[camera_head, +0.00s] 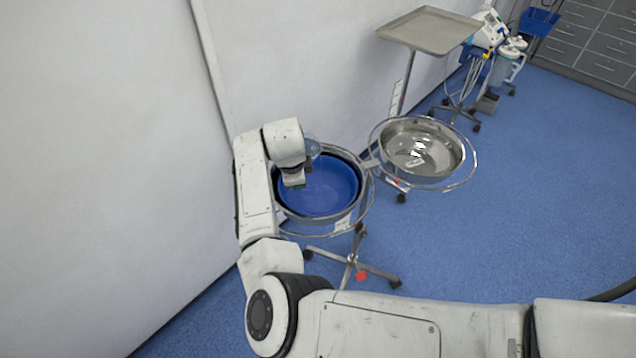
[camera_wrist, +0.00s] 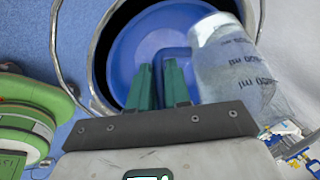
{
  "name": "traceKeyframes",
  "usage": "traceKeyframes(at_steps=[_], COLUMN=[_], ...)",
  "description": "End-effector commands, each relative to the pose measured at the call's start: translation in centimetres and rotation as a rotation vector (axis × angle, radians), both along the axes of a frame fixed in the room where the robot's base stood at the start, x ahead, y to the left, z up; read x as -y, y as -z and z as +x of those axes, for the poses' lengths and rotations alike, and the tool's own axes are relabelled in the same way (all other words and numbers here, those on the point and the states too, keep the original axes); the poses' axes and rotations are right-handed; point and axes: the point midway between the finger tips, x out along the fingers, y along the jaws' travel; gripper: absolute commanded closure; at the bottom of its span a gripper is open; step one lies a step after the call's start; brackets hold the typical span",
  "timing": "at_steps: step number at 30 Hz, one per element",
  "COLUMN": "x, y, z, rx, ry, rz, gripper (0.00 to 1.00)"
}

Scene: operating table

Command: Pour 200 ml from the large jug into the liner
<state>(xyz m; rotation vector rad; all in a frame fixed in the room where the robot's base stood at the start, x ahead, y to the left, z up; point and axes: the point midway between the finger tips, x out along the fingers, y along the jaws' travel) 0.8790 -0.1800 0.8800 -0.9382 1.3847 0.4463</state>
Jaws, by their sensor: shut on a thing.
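The large jug is clear, with dark ml markings and a blue handle (camera_wrist: 178,54). Its body (camera_wrist: 232,68) is at the right in the wrist view. In the head view only a small clear part of the jug (camera_head: 313,148) shows behind my wrist. My gripper (camera_wrist: 163,72) has green fingers shut on the handle. It also shows in the head view (camera_head: 298,187), over the left part of the liner. The blue liner (camera_head: 325,190) sits in a ring stand and shows behind the jug in the wrist view (camera_wrist: 130,48). The jug's tilt and liquid level are unclear.
A second ring stand with a shiny steel basin (camera_head: 408,152) stands to the right. A grey tray on a stand (camera_head: 428,30) is behind it. The white wall is close on the left. Green-and-white equipment (camera_wrist: 25,120) shows at the wrist view's left. Blue floor (camera_head: 520,200) is open at right.

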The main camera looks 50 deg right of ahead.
Motion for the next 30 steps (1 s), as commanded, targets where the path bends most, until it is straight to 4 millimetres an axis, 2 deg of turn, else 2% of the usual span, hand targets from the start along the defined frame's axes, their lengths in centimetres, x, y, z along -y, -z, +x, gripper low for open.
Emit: traceKeyframes(at_steps=[30], x=[0.06], y=[0.16], z=[0.13], rx=[0.058], ry=[-0.005], rz=[0.010], gripper=[1.00])
